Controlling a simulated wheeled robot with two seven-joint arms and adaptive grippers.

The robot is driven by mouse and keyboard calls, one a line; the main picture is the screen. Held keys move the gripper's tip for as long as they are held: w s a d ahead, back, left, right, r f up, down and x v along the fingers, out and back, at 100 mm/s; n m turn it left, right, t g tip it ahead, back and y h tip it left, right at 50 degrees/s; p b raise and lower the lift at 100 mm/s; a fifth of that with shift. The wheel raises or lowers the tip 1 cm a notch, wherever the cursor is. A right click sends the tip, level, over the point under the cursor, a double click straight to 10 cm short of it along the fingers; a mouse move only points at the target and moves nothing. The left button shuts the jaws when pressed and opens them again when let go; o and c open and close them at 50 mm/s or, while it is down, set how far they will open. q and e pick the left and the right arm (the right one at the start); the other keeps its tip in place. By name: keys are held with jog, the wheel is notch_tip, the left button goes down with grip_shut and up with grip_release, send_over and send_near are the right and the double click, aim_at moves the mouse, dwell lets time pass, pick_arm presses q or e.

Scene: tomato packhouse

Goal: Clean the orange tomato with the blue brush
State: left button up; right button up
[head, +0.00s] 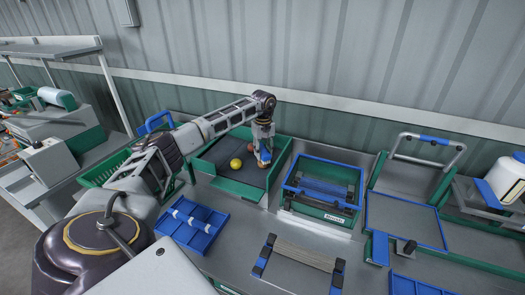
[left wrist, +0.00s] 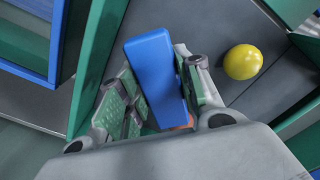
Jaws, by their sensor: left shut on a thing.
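My left gripper (head: 264,143) reaches down over the right part of a green-walled tray. In the left wrist view its fingers (left wrist: 157,72) are shut on the blue brush (left wrist: 150,66), a blue block between the two pads. The brush also shows below the gripper in the head view (head: 265,157). A small orange patch, probably the orange tomato (left wrist: 183,124), shows at the brush's lower end in the left wrist view, mostly hidden by brush and gripper; I cannot tell whether they touch. My right gripper is not in view.
A yellow tomato (head: 236,163) lies on the tray's dark floor, left of the gripper; it also shows in the left wrist view (left wrist: 243,61). A blue divided tray (head: 193,226) stands in front. A blue-rimmed green crate (head: 322,184) stands to the right.

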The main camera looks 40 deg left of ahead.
aim_at(266, 155)
pick_arm(q)
jog(key=shift+s+d, duration=0.3)
jog(key=shift+d, duration=0.25)
jog(key=shift+s+d, duration=0.1)
jog(key=shift+d, duration=0.15)
jog(key=shift+s+d+p, duration=0.35)
jog(key=shift+d+p, duration=0.05)
jog(key=shift+d, duration=0.25)
jog(key=shift+w+a, duration=0.1)
jog(key=shift+a, duration=0.05)
jog(key=shift+w+a, duration=0.3)
jog(key=shift+a, duration=0.3)
jog(key=shift+w+a, duration=0.3)
jog(key=shift+a, duration=0.3)
jog(key=shift+w+a, duration=0.3)
jog(key=shift+a, duration=0.3)
jog(key=shift+s+d, duration=0.1)
jog(key=shift+d, duration=0.05)
jog(key=shift+s+d, duration=0.25)
jog(key=shift+d, duration=0.3)
jog(key=shift+s+d, duration=0.25)
jog(key=shift+d, duration=0.25)
jog(key=shift+s+d+p, duration=0.1)
jog(key=shift+d+p, duration=0.1)
jog(key=shift+p, duration=0.1)
